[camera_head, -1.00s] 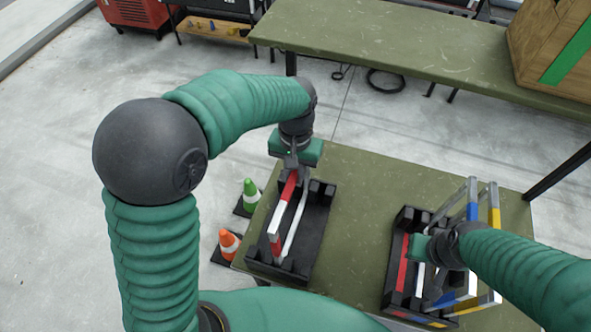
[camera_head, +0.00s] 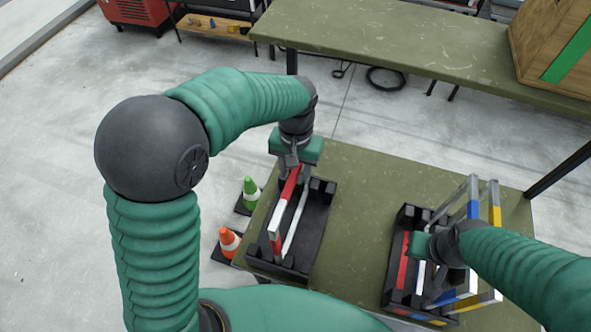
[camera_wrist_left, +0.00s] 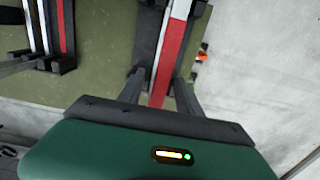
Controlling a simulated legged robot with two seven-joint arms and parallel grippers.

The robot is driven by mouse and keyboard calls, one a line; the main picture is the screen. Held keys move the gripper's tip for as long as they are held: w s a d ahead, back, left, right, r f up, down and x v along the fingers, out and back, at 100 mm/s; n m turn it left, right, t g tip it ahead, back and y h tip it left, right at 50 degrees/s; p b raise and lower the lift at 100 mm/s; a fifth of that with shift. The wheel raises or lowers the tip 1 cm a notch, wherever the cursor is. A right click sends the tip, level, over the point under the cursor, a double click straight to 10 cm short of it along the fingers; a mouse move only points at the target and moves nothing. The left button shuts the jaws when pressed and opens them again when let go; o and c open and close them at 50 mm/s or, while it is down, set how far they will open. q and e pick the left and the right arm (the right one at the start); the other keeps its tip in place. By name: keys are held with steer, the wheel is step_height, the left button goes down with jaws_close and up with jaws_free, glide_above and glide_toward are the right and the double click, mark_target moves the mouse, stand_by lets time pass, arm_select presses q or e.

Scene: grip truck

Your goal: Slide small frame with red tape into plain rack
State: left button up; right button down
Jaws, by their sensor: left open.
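A small frame with red and white bands (camera_head: 284,202) stands in the black plain rack (camera_head: 314,222) on the left of the near table. It also shows in the left wrist view (camera_wrist_left: 170,52), running between my fingers. My left gripper (camera_head: 291,172) is above the far end of this frame. It is open, with one finger on each side of the frame. How deep the frame sits in its slot is hard to see. My right gripper (camera_head: 437,290) reaches down over the right rack (camera_head: 390,287); its fingers are partly hidden and their opening is unclear.
The right rack holds frames with blue and yellow bands (camera_head: 473,208) and a red strip (camera_head: 403,262). A green cone (camera_head: 250,190) and an orange cone (camera_head: 229,241) stand left of the table. Bare tabletop (camera_head: 370,190) lies between the racks.

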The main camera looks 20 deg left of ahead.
arm_select(q)
step_height(320, 180, up, 17)
steer(key=b, duration=0.2)
steer(key=shift+w, duration=0.35)
steer(key=shift+f, duration=0.15)
